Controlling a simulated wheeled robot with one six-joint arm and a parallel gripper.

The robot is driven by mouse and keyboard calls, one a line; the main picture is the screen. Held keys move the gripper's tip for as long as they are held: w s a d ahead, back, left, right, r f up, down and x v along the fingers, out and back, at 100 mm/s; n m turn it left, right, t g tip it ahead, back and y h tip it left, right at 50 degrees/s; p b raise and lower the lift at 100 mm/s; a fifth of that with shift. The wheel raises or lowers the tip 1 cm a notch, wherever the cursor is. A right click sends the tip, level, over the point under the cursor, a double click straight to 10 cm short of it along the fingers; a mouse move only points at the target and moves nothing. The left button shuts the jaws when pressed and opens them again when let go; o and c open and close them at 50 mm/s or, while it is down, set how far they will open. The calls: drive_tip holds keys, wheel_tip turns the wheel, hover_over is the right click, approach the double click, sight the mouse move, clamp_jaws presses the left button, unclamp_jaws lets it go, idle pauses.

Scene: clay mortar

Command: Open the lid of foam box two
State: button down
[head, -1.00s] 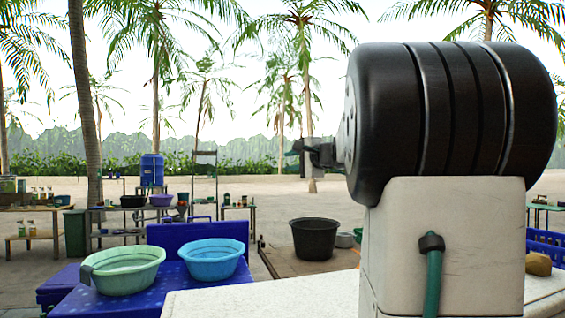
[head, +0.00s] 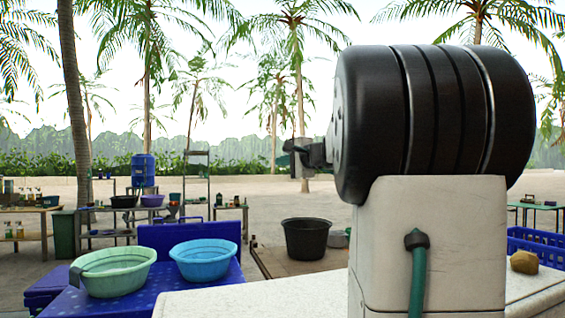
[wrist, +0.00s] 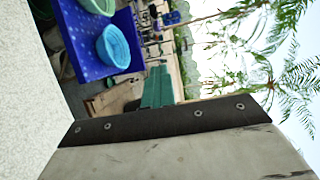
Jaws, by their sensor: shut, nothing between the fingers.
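No foam box can be made out for certain in either view. A white speckled flat surface (head: 235,300) lies low in the head view, and a similar one (wrist: 28,100) fills the left of the wrist view; I cannot tell whether it belongs to a foam box. My gripper (wrist: 157,90) shows in the wrist view as green fingers, shut and empty, out in the air. In the head view it is partly visible as a small dark shape (head: 300,150) left of my large black arm joint, which hides much of the middle right.
Green (head: 113,271) and light blue (head: 204,262) basins stand on a blue surface (head: 150,301) at lower left. A black tub (head: 306,239) stands beyond. A blue crate (head: 543,240) and a yellowish lump (head: 523,262) are at right. Laden tables stand far left; open sand lies between.

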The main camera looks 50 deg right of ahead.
idle(0.9)
drive_tip(key=c, duration=1.6)
unclamp_jaws()
drive_tip(key=shift+s, duration=0.1)
drive_tip(key=s+a, duration=0.1)
drive_tip(key=s, duration=0.6)
drive_tip(key=shift+s+r, duration=0.2)
drive_tip(key=shift+r, duration=0.15)
drive_tip(key=shift+a, duration=0.1)
